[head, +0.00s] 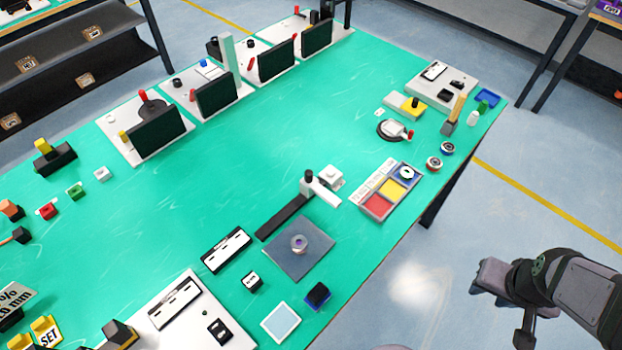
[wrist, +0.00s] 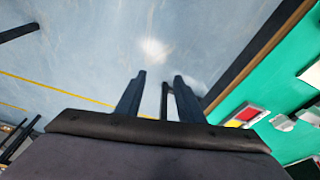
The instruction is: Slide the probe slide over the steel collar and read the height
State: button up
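A steel collar (head: 299,243), a small silvery ring with a dark centre, sits on the grey square mat (head: 282,258) near the table's front edge. Behind the mat lies a black bar (head: 285,216) with a white, black-knobbed piece (head: 322,188) at its far right end. This looks like the probe slide, and it stands apart from the collar. My gripper (head: 478,288) is off the table's front edge, over the floor, far right of the collar. In the wrist view its two dark fingers (wrist: 158,92) are apart, with nothing held between them.
A tray with red, yellow and blue compartments (head: 362,205) lies right of the bar. A black-and-white panel (head: 227,250) lies left of the mat. A dark blue block (head: 317,294) and a pale square (head: 280,323) lie in front. The table's centre is clear.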

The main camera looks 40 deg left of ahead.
jog(key=w+a+f+n+t+y+b, duration=0.1)
jog(key=w+a+n, duration=0.1)
jog(key=a, duration=0.6)
jog(key=w+a+f+n+t+y+b, duration=0.1)
jog(key=a+n+y, duration=0.1)
jog(key=a, duration=0.6)
jog(key=w+a+n+t+y+b, duration=0.1)
jog(key=w+a+n+y+b, duration=0.1)
jog(key=a, duration=0.6)
jog(key=shift+w+f+t, duration=0.3)
jog(key=shift+f+t, duration=0.1)
jog(key=s+a+n+y+b, duration=0.2)
jog(key=s+a+n+y, duration=0.15)
jog(key=a, duration=0.65)
jog(key=n+g+y, duration=0.2)
jog(key=y, duration=0.2)
send_near(309, 177)
jog(key=x, duration=0.4)
jog(key=shift+m+h, duration=0.25)
jog(key=shift+m, duration=0.1)
jog(key=shift+p+x, duration=0.35)
jog(key=shift+x, duration=3.2)
jog(key=shift+w+r, duration=0.15)
jog(key=shift+c, duration=0.4)
grip_shut()
